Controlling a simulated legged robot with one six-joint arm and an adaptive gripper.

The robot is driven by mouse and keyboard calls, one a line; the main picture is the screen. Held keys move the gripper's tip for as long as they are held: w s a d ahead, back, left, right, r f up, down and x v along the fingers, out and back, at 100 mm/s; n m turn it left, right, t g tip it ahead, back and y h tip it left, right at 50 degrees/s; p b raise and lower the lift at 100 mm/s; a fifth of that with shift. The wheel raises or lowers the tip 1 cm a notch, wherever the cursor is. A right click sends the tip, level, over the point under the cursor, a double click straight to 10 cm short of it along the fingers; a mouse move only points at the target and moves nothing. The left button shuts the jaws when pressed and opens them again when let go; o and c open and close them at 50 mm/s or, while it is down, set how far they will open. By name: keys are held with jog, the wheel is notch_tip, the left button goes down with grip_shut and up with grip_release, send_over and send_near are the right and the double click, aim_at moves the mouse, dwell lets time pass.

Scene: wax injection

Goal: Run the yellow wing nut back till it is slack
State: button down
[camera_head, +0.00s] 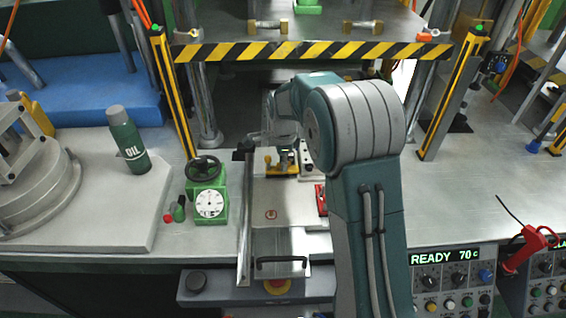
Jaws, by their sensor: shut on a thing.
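The yellow wing nut (270,164) shows as a small yellow shape on the metal mould plate (270,200), at the middle of the press. My arm reaches over from the lower right and bends down to it. My gripper (286,154) is at the wing nut, shut on it. The fingertips are small and dark, and the arm hides part of them. I cannot tell how the nut is turned or how far it is threaded.
A green dial gauge (210,203) and a dark green oil bottle (128,140) stand left. A red clamp (320,199) lies near my arm. The right bench is mostly clear.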

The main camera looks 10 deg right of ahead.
jog(key=n, duration=0.4)
jog(key=shift+n, duration=2.2)
jog(key=shift+f, duration=0.1)
jog(key=c, duration=0.6)
grip_release()
notch_tip(320, 180, up, 12)
jog(key=shift+w, duration=0.1)
